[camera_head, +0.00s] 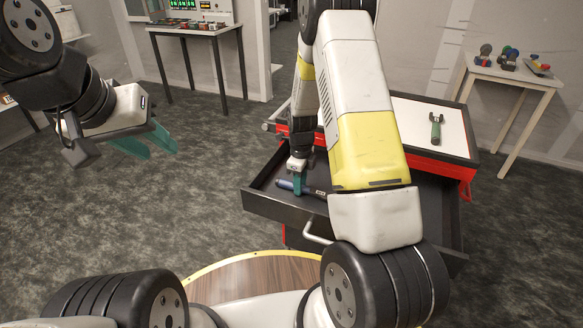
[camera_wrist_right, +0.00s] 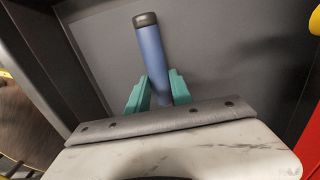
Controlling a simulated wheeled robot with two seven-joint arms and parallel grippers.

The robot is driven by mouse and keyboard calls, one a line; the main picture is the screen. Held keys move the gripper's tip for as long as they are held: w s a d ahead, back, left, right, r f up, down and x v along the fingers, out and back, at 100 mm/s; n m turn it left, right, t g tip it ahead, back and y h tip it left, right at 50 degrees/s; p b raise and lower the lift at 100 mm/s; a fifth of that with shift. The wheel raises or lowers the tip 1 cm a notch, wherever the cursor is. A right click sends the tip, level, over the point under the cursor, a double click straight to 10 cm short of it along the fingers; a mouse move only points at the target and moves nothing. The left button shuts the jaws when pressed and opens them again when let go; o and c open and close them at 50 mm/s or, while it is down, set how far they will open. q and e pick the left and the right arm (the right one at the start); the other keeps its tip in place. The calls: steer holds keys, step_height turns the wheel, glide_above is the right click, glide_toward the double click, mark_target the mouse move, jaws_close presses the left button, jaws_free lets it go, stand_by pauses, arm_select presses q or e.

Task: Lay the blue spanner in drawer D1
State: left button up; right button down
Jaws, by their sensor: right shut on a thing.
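The blue spanner (camera_head: 285,184) is in the open dark drawer (camera_head: 282,211) of the red cabinet, at or just above the drawer floor. My right gripper (camera_head: 299,186) is shut on it, pointing down inside the drawer. In the right wrist view the blue spanner's handle (camera_wrist_right: 152,52), with a dark end cap, runs between the teal fingers of the right gripper (camera_wrist_right: 156,92). Its other end is hidden there. No label shows on the drawer, so I cannot read whether it is D1. My left gripper (camera_head: 150,142) is open and empty over the floor at left.
A green-handled tool (camera_head: 436,128) lies on the cabinet's white top (camera_head: 408,112). My right arm hides part of the cabinet and drawer. The drawer's handle (camera_head: 318,236) sticks out in front. A side table (camera_head: 497,72) with small items stands at right, another table (camera_head: 190,30) at back left.

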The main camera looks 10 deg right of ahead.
steer(key=shift+f, duration=0.15)
steer(key=c, duration=1.1)
jaws_free()
steer(key=shift+c, duration=0.2)
